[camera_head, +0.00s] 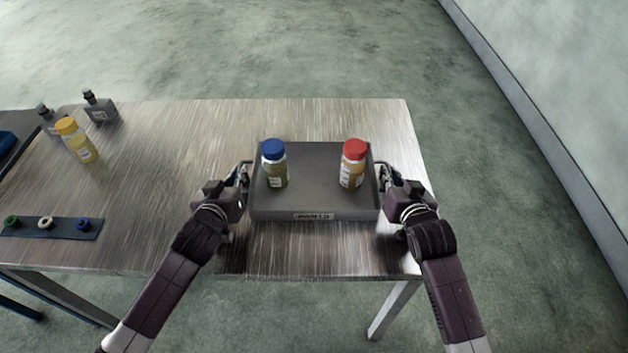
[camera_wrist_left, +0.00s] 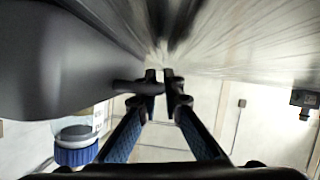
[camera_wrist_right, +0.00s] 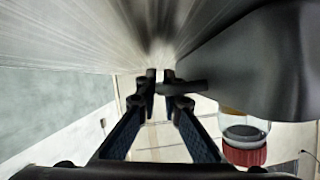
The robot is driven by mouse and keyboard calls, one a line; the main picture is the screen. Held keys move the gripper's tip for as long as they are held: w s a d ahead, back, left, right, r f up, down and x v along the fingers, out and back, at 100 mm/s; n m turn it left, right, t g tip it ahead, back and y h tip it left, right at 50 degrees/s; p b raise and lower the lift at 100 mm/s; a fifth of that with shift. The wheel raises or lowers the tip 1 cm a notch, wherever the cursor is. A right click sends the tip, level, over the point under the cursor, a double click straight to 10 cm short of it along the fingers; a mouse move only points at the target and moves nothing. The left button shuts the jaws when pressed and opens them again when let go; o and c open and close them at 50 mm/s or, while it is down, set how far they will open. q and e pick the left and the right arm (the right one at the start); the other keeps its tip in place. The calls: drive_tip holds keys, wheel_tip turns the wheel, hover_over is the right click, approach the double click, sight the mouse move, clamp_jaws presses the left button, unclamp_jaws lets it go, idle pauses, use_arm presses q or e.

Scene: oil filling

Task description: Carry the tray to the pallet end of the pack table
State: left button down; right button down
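The grey tray (camera_head: 318,206) is at the right end of the pack table (camera_head: 190,240). It holds a bottle with a blue cap (camera_head: 274,165) and a bottle with a red cap (camera_head: 352,165), both upright and apart. My left gripper (camera_head: 243,175) is at the tray's left side. Its fingers (camera_wrist_left: 160,80) are closed around the dark handle. My right gripper (camera_head: 384,178) is at the right side, its fingers (camera_wrist_right: 161,80) closed around the other handle. I cannot tell whether the tray's underside touches the table.
A yellow-capped bottle (camera_head: 77,142) and dark grey bottles (camera_head: 99,108) stand at the table's far left. A strip (camera_head: 55,228) with several coloured rings lies at the near left. The table between these and the tray is clear. A wall (camera_head: 570,90) runs along the right.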

use_arm(q)
drive_tip(key=shift+w+r, duration=0.1)
drive_tip(key=shift+r, duration=0.2)
use_arm(e)
drive_tip(key=shift+r, duration=0.3)
